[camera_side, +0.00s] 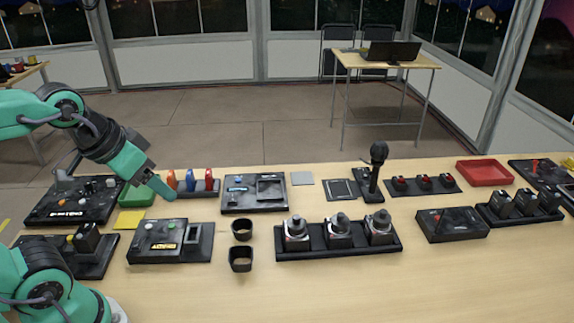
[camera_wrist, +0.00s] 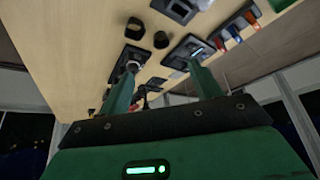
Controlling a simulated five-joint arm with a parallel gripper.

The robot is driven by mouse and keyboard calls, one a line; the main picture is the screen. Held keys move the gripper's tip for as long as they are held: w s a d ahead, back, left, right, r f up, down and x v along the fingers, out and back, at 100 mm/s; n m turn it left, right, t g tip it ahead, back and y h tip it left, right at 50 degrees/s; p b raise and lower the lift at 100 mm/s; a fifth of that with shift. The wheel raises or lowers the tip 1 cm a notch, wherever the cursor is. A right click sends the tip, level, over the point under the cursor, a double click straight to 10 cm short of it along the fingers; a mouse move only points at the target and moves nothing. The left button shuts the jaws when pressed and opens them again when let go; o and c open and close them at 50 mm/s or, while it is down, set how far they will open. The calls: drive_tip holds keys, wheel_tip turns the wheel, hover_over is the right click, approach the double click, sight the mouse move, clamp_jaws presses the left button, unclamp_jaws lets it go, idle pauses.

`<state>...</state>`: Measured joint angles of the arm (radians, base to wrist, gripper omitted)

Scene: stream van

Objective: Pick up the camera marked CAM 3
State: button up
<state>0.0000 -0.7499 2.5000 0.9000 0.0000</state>
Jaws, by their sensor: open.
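My gripper (camera_side: 165,192) hangs at the left of the table, above a black panel with coloured buttons (camera_side: 165,238). In the wrist view my gripper (camera_wrist: 162,66) has its two green fingers apart, with nothing held. Several black camera-like blocks stand on the table: three in a black rack at the right, the left one (camera_side: 502,204), middle one (camera_side: 525,201) and right one (camera_side: 548,199), and one on a black base at the left (camera_side: 86,238). Three silver-and-black units (camera_side: 338,232) stand in a middle tray. I cannot read a CAM 3 mark on any.
Two black cups (camera_side: 241,259) stand left of the middle tray. A microphone (camera_side: 377,165) stands upright behind that tray. Blue, orange and red upright pieces (camera_side: 190,181) are close to my gripper. A red tray (camera_side: 484,172) lies back right. The front of the table is clear.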

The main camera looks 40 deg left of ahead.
drive_tip(key=shift+w+r, duration=0.1)
drive_tip(key=shift+w, duration=0.05)
drive_tip(key=m+g, duration=0.5)
drive_tip(key=m, duration=0.4)
hover_over(297, 217)
drive_tip(key=f, duration=0.7)
drive_tip(key=a+f, duration=0.1)
drive_tip(key=f, duration=0.2)
drive_tip(key=shift+s+f, duration=0.15)
drive_tip(key=shift+s, duration=0.05)
drive_tip(key=shift+w+d+f+g, duration=0.3)
drive_tip(key=shift+d+f, duration=0.05)
drive_tip(key=shift+f, duration=0.2)
drive_tip(key=shift+f, duration=0.1)
drive_tip(key=shift+s+d+f, duration=0.1)
drive_tip(key=shift+f, duration=3.65)
